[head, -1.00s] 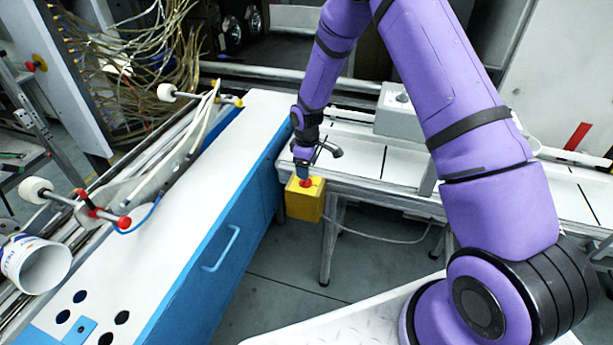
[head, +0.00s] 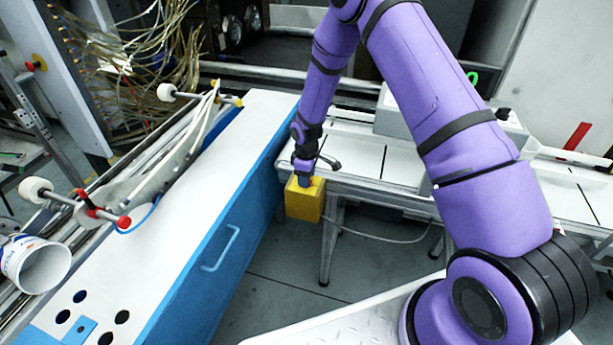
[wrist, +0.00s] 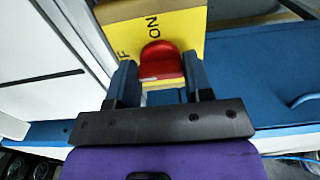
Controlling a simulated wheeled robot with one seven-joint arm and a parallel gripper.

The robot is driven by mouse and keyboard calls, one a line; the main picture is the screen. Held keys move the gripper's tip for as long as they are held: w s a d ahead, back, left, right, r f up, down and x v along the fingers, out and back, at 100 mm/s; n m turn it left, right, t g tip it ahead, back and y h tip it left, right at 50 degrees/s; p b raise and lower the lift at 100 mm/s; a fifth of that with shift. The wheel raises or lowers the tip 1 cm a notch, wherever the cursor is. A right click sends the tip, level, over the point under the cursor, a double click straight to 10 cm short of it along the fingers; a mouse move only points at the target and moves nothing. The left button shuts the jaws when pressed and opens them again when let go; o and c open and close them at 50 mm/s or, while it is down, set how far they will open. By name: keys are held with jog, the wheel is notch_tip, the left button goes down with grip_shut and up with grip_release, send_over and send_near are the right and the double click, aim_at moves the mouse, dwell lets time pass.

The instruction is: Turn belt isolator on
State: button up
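The belt isolator is a yellow box (head: 305,203) at the near left end of the white bench. In the wrist view its yellow face (wrist: 180,25) carries black lettering: "ON" right above the red knob and an "F" to the knob's upper left, the rest of that word hidden. In the head view my gripper (head: 304,181) points down onto the box top and hides most of the knob.
A blue cabinet with a white top (head: 225,165) stands close left of the isolator. The white bench (head: 355,160) extends right, with a grey box on it. A green-lit mark (head: 472,77) shows behind my arm. A cable hangs below the bench.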

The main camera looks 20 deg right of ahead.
jog(key=shift+m, duration=0.4)
jog(key=m, duration=0.3)
jog(key=shift+m, duration=0.4)
jog(key=m, duration=0.4)
jog(key=shift+s+a, duration=0.1)
jog(key=m, duration=0.5)
jog(key=shift+a+m, duration=0.15)
jog(key=shift+m, duration=2.05)
jog(key=o, duration=0.9)
